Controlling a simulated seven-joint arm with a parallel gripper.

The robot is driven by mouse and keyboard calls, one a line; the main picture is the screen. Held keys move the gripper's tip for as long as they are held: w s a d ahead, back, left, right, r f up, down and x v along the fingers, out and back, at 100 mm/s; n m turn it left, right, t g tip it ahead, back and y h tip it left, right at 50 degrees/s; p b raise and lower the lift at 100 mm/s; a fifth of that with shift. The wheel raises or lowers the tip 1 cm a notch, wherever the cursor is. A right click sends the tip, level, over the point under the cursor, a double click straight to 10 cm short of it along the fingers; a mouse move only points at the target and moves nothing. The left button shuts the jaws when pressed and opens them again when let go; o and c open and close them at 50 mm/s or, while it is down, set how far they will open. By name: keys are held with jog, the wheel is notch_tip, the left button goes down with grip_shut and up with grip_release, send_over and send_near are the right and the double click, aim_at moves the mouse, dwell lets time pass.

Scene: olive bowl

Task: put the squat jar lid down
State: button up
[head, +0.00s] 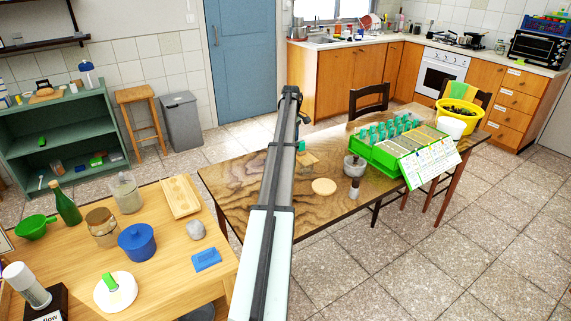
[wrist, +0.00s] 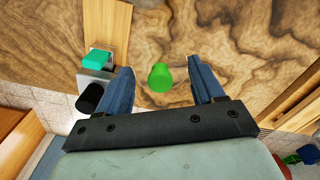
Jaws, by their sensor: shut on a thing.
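My gripper (wrist: 160,75) shows in the wrist view with its two blue-grey fingers held apart, above a table with a swirling wood grain. A small bright green rounded thing, the squat jar lid (wrist: 160,79), shows between the fingers; its contact with them is not clear in the picture. In the head view my arm hides the gripper and the lid.
The dark-grained table (head: 240,185) carries a round wooden disc (head: 324,186), a grey mortar (head: 355,166) and a green seedling tray (head: 385,150). A lighter table (head: 165,275) holds a blue pot (head: 137,243).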

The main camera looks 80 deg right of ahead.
jog(key=w+f, duration=0.1)
jog(key=f, duration=0.1)
jog(key=w+f, duration=0.1)
jog(key=f, duration=0.2)
jog(key=w+d+f, duration=0.1)
jog(key=f, duration=0.1)
jog(key=shift+w+f, duration=0.35)
jog(key=shift+w, duration=0.05)
jog(key=shift+f, duration=2.1)
jog(key=shift+f, duration=0.1)
jog(key=o, duration=1)
notch_tip(320, 180, up, 12)
jog(key=shift+r, duration=0.15)
